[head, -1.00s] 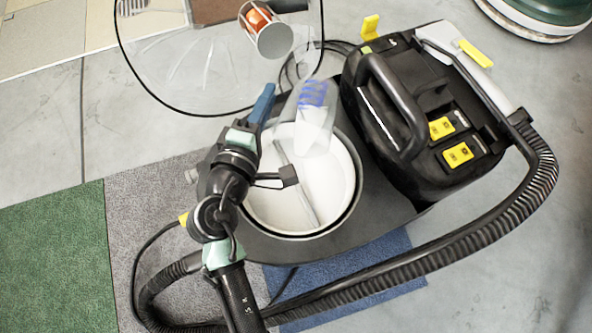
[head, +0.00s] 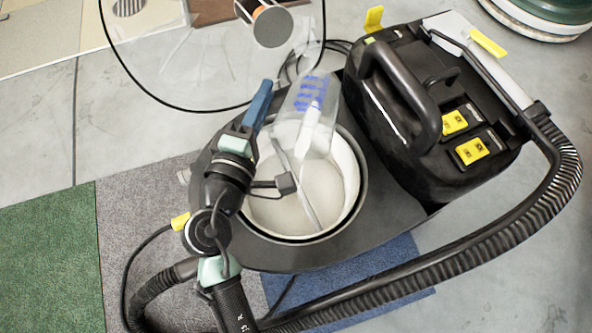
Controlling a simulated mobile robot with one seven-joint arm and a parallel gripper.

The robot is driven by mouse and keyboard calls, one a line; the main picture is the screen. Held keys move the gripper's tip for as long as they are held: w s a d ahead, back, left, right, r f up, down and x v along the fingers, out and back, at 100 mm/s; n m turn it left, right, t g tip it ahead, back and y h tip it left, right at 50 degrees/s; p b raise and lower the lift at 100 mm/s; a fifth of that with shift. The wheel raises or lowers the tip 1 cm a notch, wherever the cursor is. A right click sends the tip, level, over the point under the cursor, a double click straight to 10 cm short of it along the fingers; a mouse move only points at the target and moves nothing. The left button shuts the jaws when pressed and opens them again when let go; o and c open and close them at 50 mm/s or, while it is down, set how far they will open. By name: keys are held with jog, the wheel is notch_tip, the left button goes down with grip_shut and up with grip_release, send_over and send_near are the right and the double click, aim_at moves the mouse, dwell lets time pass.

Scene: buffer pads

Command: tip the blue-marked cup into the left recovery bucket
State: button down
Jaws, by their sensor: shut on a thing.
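The clear cup with blue marks (head: 318,92) is over the upper rim of a round white bucket (head: 352,180). The cup leans, and a pale white area shows inside its lower half. I cannot tell whether that is its contents or the bucket seen through it. My gripper (head: 266,98) comes in from the left with its blue finger beside the cup. It is shut on the cup, but the contact is hard to see. The bucket has a white inside and a dark outer rim. Only one such bucket shows, so I cannot tell whether it is the left one.
A thin rod (head: 300,195) lies across the bucket's mouth. A black machine with a big handle (head: 410,105) stands close on the right, and its ribbed hose (head: 460,255) curves around the front. A large clear round sheet (head: 165,70) is behind. Green carpet (head: 45,250) is at left.

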jog(key=shift+f+b, duration=0.15)
jog(key=shift+b, duration=0.3)
jog(key=r+p, duration=0.1)
jog(key=p, duration=0.2)
jog(key=shift+w+r, duration=0.1)
jog(key=shift+r, duration=0.3)
jog(key=p, duration=0.2)
jog(key=g+p, duration=0.1)
jog(key=p, duration=0.1)
jog(key=shift+w+d+r, duration=0.1)
jog(key=shift+w+r, duration=0.05)
jog(key=shift+w, duration=0.1)
jog(key=p, duration=0.2)
jog(key=w+g+p, duration=0.1)
jog(key=p, duration=0.1)
jog(key=shift+w+d+r+g+y, duration=0.2)
jog(key=shift+w+g+y, duration=0.1)
jog(key=shift+y, duration=0.1)
jog(key=shift+w+f+g+p, duration=0.15)
jog(key=shift+g+p, duration=0.15)
jog(key=shift+p, duration=0.45)
jog(key=shift+f+b, duration=0.3)
jog(key=shift+f, duration=0.25)
jog(key=r+g+p, duration=0.1)
jog(key=p, duration=0.3)
jog(key=shift+y, duration=0.3)
jog(key=shift+g+p, duration=0.3)
jog(key=shift+p, duration=0.7)
